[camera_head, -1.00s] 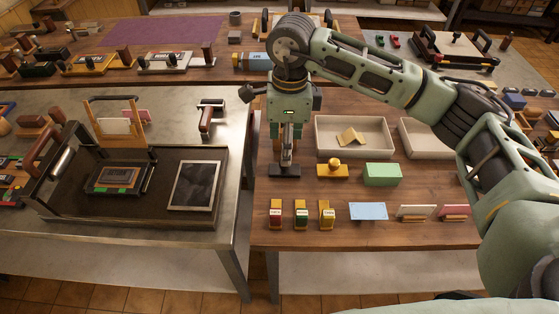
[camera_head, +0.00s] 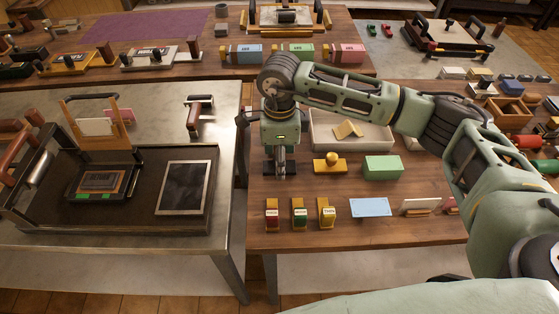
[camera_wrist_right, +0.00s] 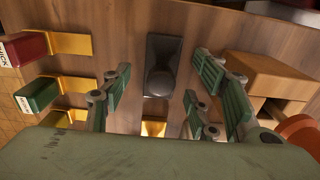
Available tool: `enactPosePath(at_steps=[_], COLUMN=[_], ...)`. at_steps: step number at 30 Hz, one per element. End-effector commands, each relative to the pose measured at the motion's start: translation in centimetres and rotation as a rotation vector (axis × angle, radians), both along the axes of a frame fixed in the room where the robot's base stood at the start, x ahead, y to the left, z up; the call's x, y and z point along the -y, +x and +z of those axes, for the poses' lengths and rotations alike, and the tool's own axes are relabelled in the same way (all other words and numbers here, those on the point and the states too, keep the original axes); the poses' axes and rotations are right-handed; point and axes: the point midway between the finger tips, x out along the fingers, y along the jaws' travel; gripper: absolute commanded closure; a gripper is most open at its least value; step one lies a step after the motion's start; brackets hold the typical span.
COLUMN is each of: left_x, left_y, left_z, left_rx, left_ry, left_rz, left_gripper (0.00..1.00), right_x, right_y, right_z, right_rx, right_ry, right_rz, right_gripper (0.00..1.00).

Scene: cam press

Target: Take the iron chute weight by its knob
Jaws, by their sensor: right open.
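The iron chute weight is a dark slab with a round knob (camera_wrist_right: 160,82) in the right wrist view. In the head view its dark base (camera_head: 267,168) stands on the wooden table, mostly hidden behind my right gripper (camera_head: 281,172). In the right wrist view my right gripper (camera_wrist_right: 160,95) is open, with green-padded fingers on the left and right of the knob and gaps on both sides. I cannot tell the exact height of the fingertips over the knob. My left gripper is not in view.
A brass weight with a knob (camera_head: 331,163) stands just right of the iron one, then a green block (camera_head: 382,167). A beige tray (camera_head: 373,142) is behind. Several labelled stamps (camera_head: 300,213) stand in front. The metal table with the press (camera_head: 215,205) is at the left.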

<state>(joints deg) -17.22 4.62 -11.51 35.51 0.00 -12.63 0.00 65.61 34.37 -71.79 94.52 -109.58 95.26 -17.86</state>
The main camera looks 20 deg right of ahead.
Motion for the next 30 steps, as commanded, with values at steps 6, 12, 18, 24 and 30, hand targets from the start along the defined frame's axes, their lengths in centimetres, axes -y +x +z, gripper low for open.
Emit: enactPosePath(at_steps=[6,12,18,24,30], left_x=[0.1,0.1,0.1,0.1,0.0], left_y=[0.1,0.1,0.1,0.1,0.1], left_z=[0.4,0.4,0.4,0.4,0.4], left_rx=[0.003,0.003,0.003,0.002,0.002], left_ry=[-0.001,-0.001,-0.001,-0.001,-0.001], left_rz=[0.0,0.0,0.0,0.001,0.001], left_gripper=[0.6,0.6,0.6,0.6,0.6], right_x=[0.0,0.0,-0.1,-0.1,-0.1], right_y=[0.0,0.1,0.1,0.1,0.1], right_z=[-1.5,-1.5,-1.5,-1.5,-1.4], right_rx=[0.002,0.002,0.002,0.002,0.002], right_ry=[0.002,0.001,0.002,0.0,0.001], right_rz=[0.001,0.001,0.001,0.001,0.001], right_gripper=[0.45,0.48,0.65,0.83,1.0])
